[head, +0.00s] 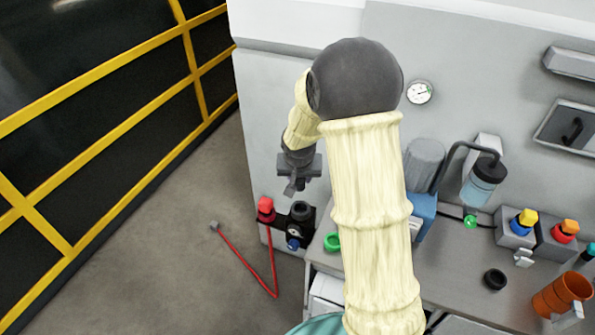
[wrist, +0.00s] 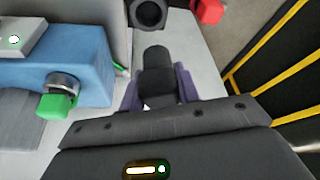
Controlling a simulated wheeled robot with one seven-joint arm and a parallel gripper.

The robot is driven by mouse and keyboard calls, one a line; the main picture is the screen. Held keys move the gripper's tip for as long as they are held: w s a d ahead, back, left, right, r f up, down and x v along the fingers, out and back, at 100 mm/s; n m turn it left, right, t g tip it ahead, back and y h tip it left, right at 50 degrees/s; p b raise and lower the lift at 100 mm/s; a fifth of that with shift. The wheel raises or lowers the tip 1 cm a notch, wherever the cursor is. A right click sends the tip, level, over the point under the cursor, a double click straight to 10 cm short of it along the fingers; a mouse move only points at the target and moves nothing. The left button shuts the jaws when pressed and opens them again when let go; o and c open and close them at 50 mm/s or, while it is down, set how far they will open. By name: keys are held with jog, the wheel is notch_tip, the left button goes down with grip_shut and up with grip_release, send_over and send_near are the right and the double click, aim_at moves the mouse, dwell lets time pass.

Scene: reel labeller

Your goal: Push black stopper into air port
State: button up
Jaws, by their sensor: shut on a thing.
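My gripper (head: 293,187) hangs in front of the grey machine wall, above the black air unit. In the wrist view its purple-grey fingers (wrist: 157,92) are shut on the black stopper (wrist: 157,72), a dark stubby cylinder that points away from the wrist. A round black opening (wrist: 148,13), which looks like the air port, lies beyond the stopper's tip, with a visible gap between them. In the head view the black air unit (head: 300,212) has a gauge face and a blue knob. The stopper is hard to make out there.
A red-capped part (head: 265,208) with a red cord stands beside the air unit; its red also shows in the wrist view (wrist: 207,11). A blue box (wrist: 60,72) with a green fitting (wrist: 57,106) is close left of my gripper. Yellow-framed fencing (head: 120,110) stands at left.

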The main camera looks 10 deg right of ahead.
aim_at(301, 188)
jog(key=shift+d, duration=0.1)
jog(key=shift+s+d, duration=0.15)
jog(key=shift+s, duration=0.25)
jog(key=shift+f, duration=0.1)
jog(key=shift+w+f+b, duration=0.15)
jog(key=shift+f+b, duration=1.35)
jog(key=shift+f, duration=0.35)
jog(key=shift+f+b, duration=2.55)
jog(key=shift+r, duration=0.3)
